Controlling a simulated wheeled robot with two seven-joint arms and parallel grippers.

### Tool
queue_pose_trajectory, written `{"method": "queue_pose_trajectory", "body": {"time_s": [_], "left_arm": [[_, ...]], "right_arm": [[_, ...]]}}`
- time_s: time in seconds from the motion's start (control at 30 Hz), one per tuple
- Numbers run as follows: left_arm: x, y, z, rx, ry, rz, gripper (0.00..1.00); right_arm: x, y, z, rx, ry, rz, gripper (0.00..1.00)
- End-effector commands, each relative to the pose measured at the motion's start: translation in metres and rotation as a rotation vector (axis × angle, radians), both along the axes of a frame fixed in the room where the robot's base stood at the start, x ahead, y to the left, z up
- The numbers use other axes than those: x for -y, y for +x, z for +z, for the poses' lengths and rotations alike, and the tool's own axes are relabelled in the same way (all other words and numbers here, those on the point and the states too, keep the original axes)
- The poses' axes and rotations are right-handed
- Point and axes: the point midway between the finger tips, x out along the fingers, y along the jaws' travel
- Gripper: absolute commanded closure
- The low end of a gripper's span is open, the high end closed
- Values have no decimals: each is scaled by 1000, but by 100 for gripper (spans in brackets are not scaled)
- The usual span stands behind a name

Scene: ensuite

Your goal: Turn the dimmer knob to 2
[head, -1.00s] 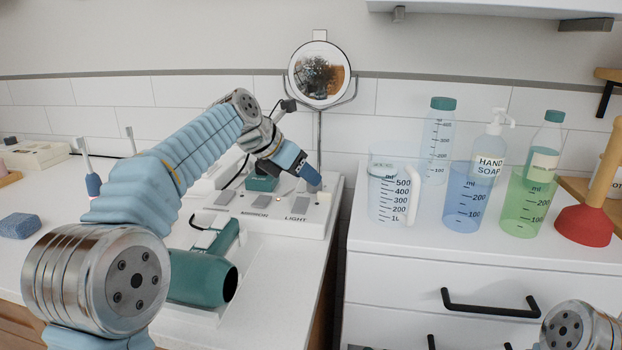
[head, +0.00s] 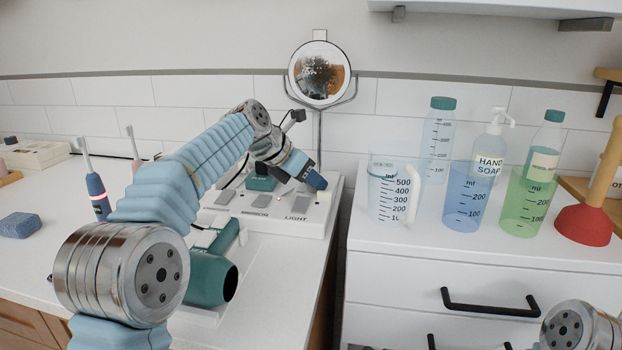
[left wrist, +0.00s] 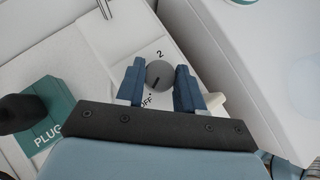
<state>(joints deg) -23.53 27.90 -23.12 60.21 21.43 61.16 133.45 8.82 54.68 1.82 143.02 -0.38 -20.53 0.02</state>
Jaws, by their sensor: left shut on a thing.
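The dimmer knob (left wrist: 160,72) is a round grey knob with a dark pointer line, on the white control panel (left wrist: 85,50). A "2" is printed at its upper right and "OFF" at its lower left. The pointer line seems to slant down-left toward OFF. In the head view my left gripper (head: 312,178) is tilted over the right end of the panel (head: 320,222) and hides the knob. My right gripper is out of view.
The panel has switches labelled MIRROR and LIGHT (head: 296,217) and a green plug (head: 261,182). A teal hair dryer (head: 212,279) lies in front. A round mirror (head: 320,74) stands behind. Measuring cups and bottles stand on the right cabinet (head: 420,252).

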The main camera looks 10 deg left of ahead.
Motion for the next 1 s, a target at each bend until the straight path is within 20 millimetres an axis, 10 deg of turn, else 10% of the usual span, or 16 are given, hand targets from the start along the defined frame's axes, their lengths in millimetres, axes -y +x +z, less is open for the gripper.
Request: {"method": "queue_pose_trajectory", "body": {"time_s": [0.53, 0.57, 0.63, 1.0], "left_arm": [[-2, 2, 1, 4, -3, -223, 93], [-2, 1, 1, 4, -3, -222, 61], [-2, 1, 1, 3, -2, -222, 52], [-6, -1, 6, 4, -3, -221, 52]], "right_arm": [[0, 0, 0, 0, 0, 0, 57], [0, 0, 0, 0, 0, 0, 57], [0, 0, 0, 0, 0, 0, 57], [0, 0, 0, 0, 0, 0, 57]]}}
